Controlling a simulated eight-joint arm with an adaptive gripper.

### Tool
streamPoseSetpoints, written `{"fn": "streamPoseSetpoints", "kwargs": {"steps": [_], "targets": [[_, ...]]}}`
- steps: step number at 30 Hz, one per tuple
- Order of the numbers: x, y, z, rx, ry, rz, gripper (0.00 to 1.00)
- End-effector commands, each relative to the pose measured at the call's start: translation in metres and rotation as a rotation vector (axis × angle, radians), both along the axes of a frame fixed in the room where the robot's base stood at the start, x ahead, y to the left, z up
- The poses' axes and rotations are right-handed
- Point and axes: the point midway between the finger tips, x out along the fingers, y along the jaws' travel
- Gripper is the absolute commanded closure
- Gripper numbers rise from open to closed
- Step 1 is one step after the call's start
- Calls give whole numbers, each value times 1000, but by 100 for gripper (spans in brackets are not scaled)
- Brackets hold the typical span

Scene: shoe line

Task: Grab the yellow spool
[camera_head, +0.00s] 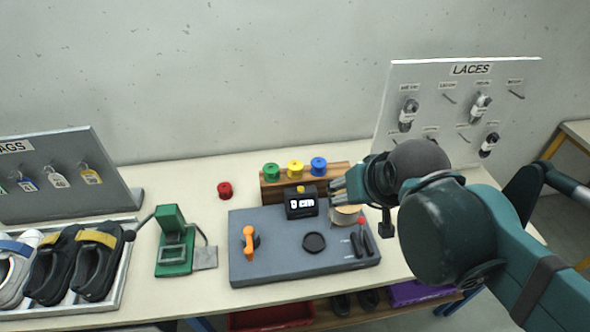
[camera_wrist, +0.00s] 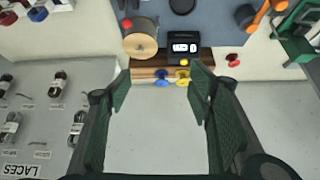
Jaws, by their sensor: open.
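The yellow spool (camera_head: 295,168) stands on a wooden rack between a green spool (camera_head: 271,171) and a blue spool (camera_head: 318,165) in the head view. In the wrist view the yellow spool (camera_wrist: 183,76) shows ahead, between my two fingers and nearer the right one. The blue spool (camera_wrist: 162,77) is just left of it there. My gripper (camera_head: 340,188) is to the right of the rack in the head view. In the wrist view its fingers (camera_wrist: 160,80) are spread wide with nothing between them. The green spool is not clearly seen in the wrist view.
A tan reel (camera_head: 346,215) sits near my gripper. A red spool (camera_head: 224,190) lies left of the rack. A LACES board (camera_head: 450,75) stands at the right.

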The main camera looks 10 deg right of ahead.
Motion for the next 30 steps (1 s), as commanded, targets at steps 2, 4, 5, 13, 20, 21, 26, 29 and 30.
{"fn": "streamPoseSetpoints", "kwargs": {"steps": [2, 4, 5, 13, 20, 21, 26, 29, 30], "targets": [[7, 1, 5, 17, 13, -21, 48], [14, 3, 8, 34, 26, -46, 48], [17, 3, 9, 42, 33, -57, 48], [46, 9, 18, 114, 94, -170, 48], [73, 14, 22, 170, 146, -270, 48], [78, 15, 22, 180, 155, -287, 48], [97, 20, 23, 214, 190, -358, 48], [109, 23, 21, 234, 212, -404, 48], [114, 24, 21, 242, 219, -422, 48]]}}
